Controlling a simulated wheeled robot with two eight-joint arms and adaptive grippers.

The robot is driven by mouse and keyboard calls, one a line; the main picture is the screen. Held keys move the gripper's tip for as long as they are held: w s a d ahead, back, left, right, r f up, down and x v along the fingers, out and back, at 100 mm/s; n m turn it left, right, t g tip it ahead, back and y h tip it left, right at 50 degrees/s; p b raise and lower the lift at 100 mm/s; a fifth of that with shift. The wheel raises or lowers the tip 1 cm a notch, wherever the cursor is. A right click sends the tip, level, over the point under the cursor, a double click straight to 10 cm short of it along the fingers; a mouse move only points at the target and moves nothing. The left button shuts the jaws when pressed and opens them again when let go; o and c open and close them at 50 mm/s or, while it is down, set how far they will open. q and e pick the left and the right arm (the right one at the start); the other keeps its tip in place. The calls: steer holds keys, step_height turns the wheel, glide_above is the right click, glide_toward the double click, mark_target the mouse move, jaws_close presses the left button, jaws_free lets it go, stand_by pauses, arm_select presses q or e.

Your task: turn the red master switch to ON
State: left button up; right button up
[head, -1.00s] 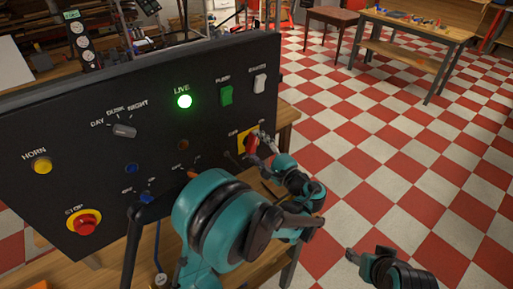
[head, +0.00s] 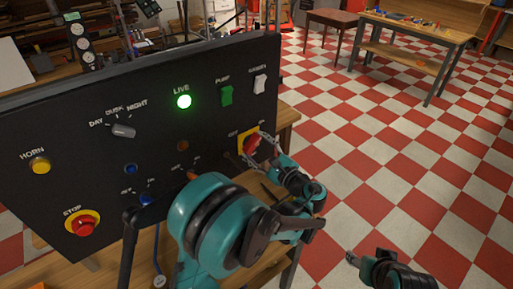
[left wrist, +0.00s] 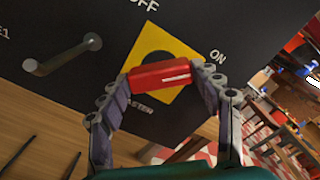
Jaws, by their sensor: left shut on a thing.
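The red master switch (head: 252,146) sits on a yellow plate (head: 241,148) at the right end of the black panel. In the left wrist view, its red handle (left wrist: 160,74) lies level across the picture. The handle's right end points toward the ON label (left wrist: 217,57); the OFF label (left wrist: 143,5) is at the top. My left gripper (head: 260,150) is shut on the handle, one finger at each end. My right gripper (head: 352,258) hangs at the lower right, away from the panel; its jaw opening is unclear.
A bare metal lever (left wrist: 62,55) projects near the master switch. Open floor lies to the right.

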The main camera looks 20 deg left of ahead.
arm_select(q)
steer(key=o, duration=1.1)
steer(key=v, duration=1.2)
